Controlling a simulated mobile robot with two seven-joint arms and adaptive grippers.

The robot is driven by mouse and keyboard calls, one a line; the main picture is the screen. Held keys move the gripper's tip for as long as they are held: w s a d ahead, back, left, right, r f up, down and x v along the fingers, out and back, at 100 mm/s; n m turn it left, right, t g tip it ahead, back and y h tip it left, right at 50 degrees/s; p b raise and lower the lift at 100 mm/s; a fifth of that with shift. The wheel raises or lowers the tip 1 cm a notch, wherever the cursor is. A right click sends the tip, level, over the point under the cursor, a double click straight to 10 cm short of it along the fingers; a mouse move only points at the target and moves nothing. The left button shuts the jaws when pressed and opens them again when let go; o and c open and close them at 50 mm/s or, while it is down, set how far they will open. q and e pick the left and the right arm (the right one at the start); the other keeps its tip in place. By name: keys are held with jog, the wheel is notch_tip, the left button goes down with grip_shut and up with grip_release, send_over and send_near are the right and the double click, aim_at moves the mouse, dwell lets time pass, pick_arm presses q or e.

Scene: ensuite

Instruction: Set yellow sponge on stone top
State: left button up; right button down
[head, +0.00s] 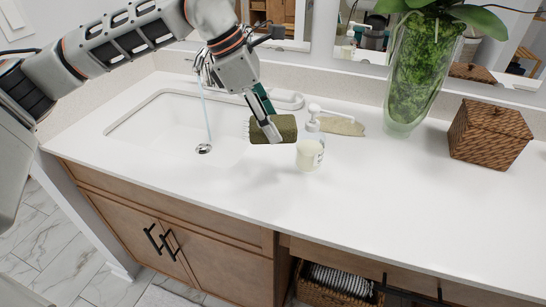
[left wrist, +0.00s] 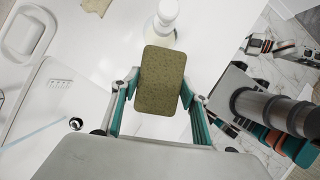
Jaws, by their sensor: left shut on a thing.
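The sponge (head: 273,130) is an olive-yellow block. My left gripper (head: 268,128) is shut on it and holds it over the counter, by the front right of the sink; in the left wrist view the sponge (left wrist: 161,80) sits between both fingers. Whether its underside touches the counter is hard to tell. The stone top (head: 400,195) is the white counter surface, broad and bare to the right. My right gripper does not show in the head view; in the left wrist view part of my other arm shows at the right, its end too small to read.
The sink (head: 170,125) is at left. A glass vase (head: 415,85) and a wicker box (head: 488,134) stand farther right.

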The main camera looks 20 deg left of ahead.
aim_at(250, 122)
pick_arm(q)
notch_tip(250, 122, down, 6)
jog(key=shift+f+b, duration=0.45)
jog(key=shift+f, duration=1.6)
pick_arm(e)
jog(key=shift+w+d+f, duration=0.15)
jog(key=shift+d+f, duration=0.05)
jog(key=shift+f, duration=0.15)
pick_arm(q)
jog(key=shift+f, duration=0.2)
jog(key=o, duration=1)
jog(key=shift+r, duration=0.1)
jog(key=p+v, duration=0.1)
jog(key=v, duration=1)
jog(key=shift+d, duration=0.15)
jog(key=shift+s+a+r, duration=0.15)
jog(key=shift+a+r, duration=0.15)
jog(key=shift+r, duration=0.3)
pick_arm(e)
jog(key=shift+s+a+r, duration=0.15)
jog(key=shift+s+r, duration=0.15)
